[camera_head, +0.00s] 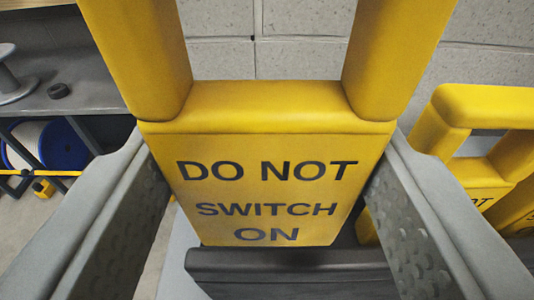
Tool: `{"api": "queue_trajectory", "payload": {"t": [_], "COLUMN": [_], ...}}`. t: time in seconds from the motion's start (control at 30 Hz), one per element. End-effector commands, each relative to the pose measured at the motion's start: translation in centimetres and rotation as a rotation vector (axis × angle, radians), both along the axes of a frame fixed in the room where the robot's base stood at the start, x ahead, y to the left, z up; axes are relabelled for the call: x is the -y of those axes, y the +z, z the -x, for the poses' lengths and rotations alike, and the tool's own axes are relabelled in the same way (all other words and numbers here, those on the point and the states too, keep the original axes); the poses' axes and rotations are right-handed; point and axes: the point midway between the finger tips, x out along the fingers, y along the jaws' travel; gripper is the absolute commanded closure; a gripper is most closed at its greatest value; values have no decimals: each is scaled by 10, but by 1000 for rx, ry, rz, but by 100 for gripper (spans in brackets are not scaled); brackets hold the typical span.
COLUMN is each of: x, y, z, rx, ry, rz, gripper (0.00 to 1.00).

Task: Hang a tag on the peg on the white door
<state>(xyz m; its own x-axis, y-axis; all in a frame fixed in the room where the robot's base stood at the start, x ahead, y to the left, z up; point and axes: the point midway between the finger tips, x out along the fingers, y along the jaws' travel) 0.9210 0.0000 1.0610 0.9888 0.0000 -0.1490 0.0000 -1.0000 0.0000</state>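A yellow tag (262,185) reading "DO NOT SWITCH ON" fills the middle of the view, its face toward me. Its two thick uprights run out of the top of the picture. Its lower edge meets a dark holder (295,275), which seems to hide the bottom of the tag. My gripper (267,160) has its grey fingers spread, one at each side edge of the tag. Whether the pads press on the tag or stand just clear cannot be told. The white door and its peg are not in view.
More yellow tags (478,125) stand close at the right, beside my right finger. A grey shelf (85,92) at the left carries a spool (12,82) and a small dark ring (59,90). A blue reel (62,145) is below. A pale block wall (300,50) stands behind.

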Motion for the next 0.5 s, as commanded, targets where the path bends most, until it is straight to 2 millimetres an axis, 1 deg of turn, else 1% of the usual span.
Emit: {"api": "queue_trajectory", "payload": {"t": [0.5], "x": [0], "y": [10], "z": [41], "rx": [1], "ry": [0], "rz": [0], "gripper": [68]}}
